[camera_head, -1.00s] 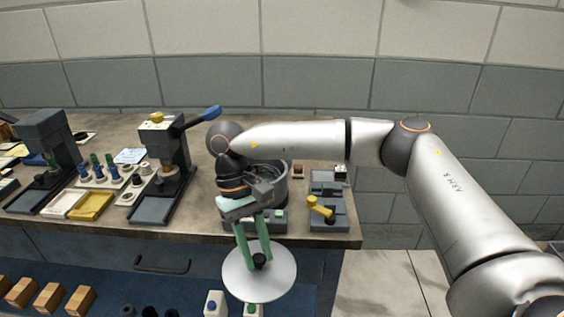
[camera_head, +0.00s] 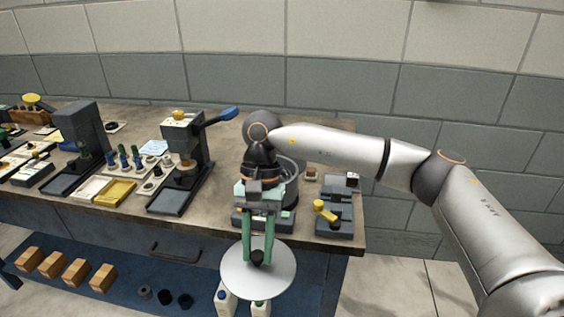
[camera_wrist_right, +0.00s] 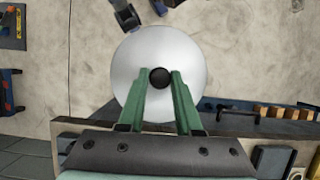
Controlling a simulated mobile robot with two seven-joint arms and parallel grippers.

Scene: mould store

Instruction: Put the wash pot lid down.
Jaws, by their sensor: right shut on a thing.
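The wash pot lid (camera_head: 237,277) is a round, pale grey disc with a black knob (camera_head: 257,257). My right gripper (camera_head: 258,250) has its green fingers shut on the knob. It holds the lid in the air in front of the bench's front edge. In the right wrist view the lid (camera_wrist_right: 185,50) lies beyond the fingertips (camera_wrist_right: 160,78), with the knob between them. The grey wash pot (camera_head: 289,182) stands on the bench behind the gripper, partly hidden by it. My left gripper does not show in the head view.
A blue lower shelf (camera_head: 185,270) holds wooden blocks (camera_head: 76,271) and bottles (camera_head: 226,300), the latter partly behind the lid.

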